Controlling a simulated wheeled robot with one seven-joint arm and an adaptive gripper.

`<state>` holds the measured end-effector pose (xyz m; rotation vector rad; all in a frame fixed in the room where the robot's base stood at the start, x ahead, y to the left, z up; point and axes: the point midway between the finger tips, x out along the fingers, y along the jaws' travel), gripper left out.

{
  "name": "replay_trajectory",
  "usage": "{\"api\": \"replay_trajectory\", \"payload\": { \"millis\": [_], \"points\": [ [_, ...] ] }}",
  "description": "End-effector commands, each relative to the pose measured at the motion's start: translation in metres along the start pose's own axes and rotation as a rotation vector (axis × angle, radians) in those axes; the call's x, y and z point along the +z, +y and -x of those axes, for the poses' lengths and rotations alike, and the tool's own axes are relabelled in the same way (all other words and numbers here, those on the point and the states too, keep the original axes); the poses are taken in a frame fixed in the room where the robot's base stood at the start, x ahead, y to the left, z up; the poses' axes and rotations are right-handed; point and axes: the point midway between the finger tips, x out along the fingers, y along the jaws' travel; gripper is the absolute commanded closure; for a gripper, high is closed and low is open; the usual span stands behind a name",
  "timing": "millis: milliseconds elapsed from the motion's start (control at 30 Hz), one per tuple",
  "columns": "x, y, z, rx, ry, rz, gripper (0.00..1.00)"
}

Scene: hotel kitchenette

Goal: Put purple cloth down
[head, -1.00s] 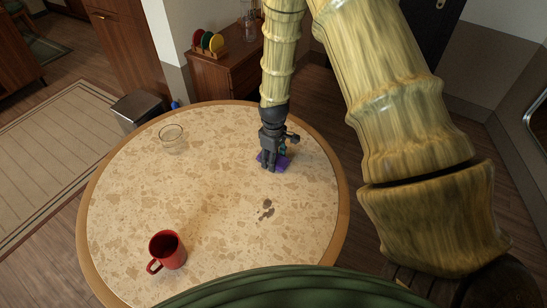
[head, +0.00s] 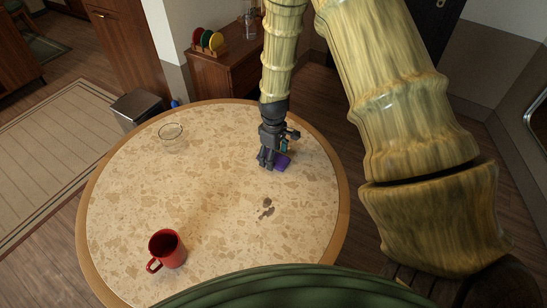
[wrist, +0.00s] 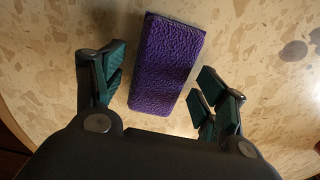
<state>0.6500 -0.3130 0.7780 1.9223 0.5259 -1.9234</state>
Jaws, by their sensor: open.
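The purple cloth (wrist: 166,62) lies flat on the round speckled table, a folded rectangle. In the head view the cloth (head: 282,162) is partly hidden behind my gripper (head: 268,160), at the table's far right part. In the wrist view my gripper (wrist: 160,92) is open, with its green-padded fingers apart on either side of the cloth's lower part. Bare table shows between the cloth and the fingers on both sides, and nothing is held.
A red mug (head: 167,249) stands at the table's near left. A clear glass bowl (head: 171,132) is at the far left. Dark spots (head: 266,208) mark the table (head: 210,200) nearer than the cloth. The table's middle is clear.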

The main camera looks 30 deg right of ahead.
Motion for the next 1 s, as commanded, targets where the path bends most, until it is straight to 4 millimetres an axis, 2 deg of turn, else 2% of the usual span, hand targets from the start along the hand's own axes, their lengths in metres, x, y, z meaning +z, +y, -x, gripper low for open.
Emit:
{"api": "replay_trajectory", "payload": {
  "millis": [700,1000],
  "points": [
    [0.000,0.000,0.089,0.001,0.002,0.000,0.27],
    [0.000,0.000,0.108,0.000,0.001,0.000,0.27]
  ]
}}
